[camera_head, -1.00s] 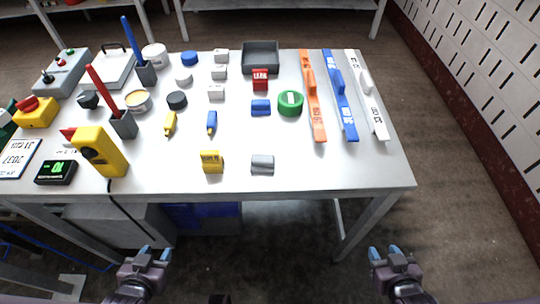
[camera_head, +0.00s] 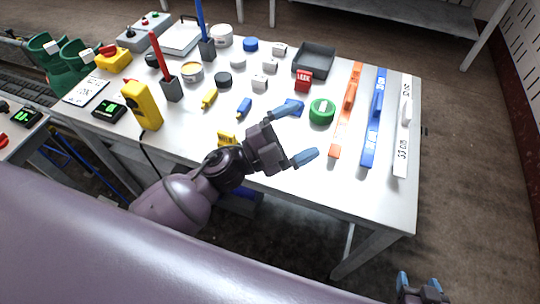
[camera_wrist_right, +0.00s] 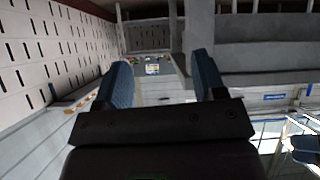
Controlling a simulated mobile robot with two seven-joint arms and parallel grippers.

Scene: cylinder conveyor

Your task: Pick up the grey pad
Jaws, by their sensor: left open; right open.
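The grey pad does not show in the head view; my left gripper and wrist cover the front part of the table where it lay earlier. My left gripper (camera_head: 297,133) is open and empty over the table's front part, one finger overlapping the blue pad (camera_head: 295,103) in the picture. I cannot tell its height above the table. My right gripper (camera_head: 420,284) is open and low at the bottom right, off the table. In the right wrist view its two fingers (camera_wrist_right: 162,80) are apart with nothing between them.
The white table (camera_head: 370,200) holds a yellow block (camera_head: 227,138) beside my left wrist, a green roll (camera_head: 322,111), a red block (camera_head: 304,81), a dark tray (camera_head: 314,60), and orange (camera_head: 346,112), blue (camera_head: 375,118) and white (camera_head: 402,130) long tools on the right.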

